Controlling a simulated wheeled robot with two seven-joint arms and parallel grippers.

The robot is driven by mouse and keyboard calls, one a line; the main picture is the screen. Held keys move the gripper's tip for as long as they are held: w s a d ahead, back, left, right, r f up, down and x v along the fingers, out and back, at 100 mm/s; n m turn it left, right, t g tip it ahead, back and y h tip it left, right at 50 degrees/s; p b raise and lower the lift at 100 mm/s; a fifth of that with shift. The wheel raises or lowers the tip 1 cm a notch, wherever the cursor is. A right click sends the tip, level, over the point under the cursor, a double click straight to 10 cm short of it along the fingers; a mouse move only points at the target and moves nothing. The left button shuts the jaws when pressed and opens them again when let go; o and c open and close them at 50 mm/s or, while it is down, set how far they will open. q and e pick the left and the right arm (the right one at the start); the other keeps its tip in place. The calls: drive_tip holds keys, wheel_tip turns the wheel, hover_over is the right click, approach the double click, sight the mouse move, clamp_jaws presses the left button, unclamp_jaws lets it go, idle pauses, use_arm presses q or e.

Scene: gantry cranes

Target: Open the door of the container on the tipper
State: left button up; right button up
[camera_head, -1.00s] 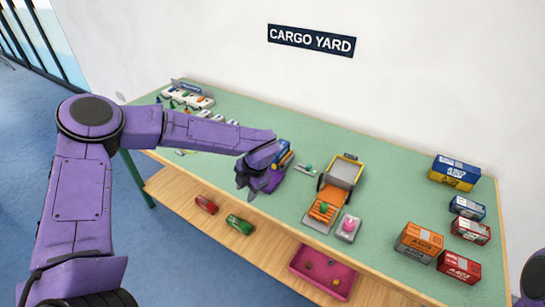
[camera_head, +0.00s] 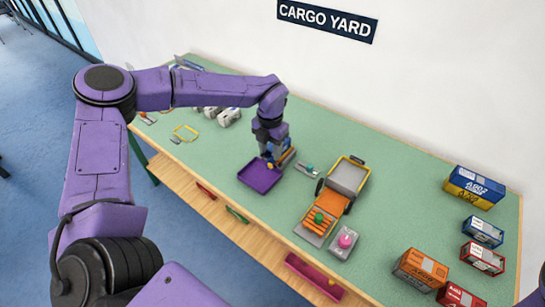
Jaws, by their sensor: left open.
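A blue and orange container (camera_head: 287,154) sits on the green table, mostly hidden behind my left gripper. I cannot make out its door or the tipper under it. My left gripper (camera_head: 270,160) points down at the container's near end, open, with its fingers over the back edge of a purple tray (camera_head: 257,181). A small yellow spot shows by the fingertips; I cannot tell what it is. Whether the fingers touch the container is unclear. My right gripper is out of view.
A grey control with a green knob (camera_head: 309,169) is right of the container. An orange and grey ramp unit (camera_head: 347,179) and a pink-button box (camera_head: 344,241) stand further right. Several containers (camera_head: 475,187) line the right. A pink bin (camera_head: 312,279) is on the shelf below.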

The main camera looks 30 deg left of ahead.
sight(270, 164)
use_arm(q)
drive_tip(key=f, duration=0.5)
drive_tip(key=shift+w+a+p, duration=0.1)
drive_tip(key=shift+a+p, duration=0.1)
drive_tip(key=shift+p, duration=0.1)
drive_tip(key=shift+d+f, duration=0.1)
drive_tip(key=shift+f, duration=0.25)
